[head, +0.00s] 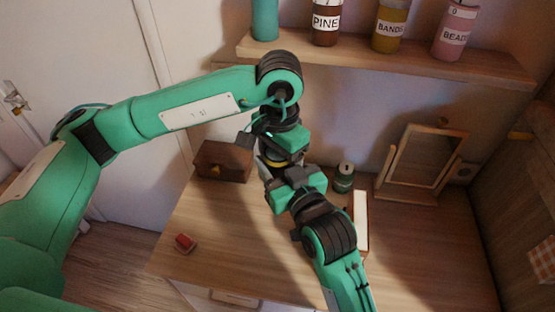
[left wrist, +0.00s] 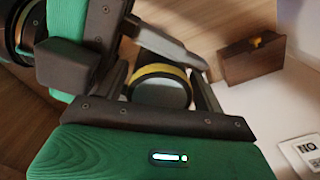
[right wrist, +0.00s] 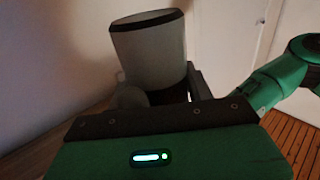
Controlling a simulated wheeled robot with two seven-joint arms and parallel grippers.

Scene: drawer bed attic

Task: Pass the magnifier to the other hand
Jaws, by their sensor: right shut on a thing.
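The magnifier (head: 274,159) is a short grey cylinder with a black rim and a yellow band, held above the desk between my two grippers. In the left wrist view the magnifier (left wrist: 160,88) lies between the left fingers, its yellow band facing up. In the right wrist view the magnifier (right wrist: 150,52) stands upright at the fingers. My right gripper (head: 275,174) is shut on it from below in the head view. My left gripper (head: 265,147) is open around it from above; whether its fingers touch it is hidden.
A brown box (head: 222,162) with a yellow clasp stands behind left. A green jar (head: 343,179), a white-and-brown upright object (head: 361,225) and a mirror (head: 420,158) stand right. A red block (head: 185,243) lies at the front-left edge. A shelf (head: 390,66) with labelled jars hangs above.

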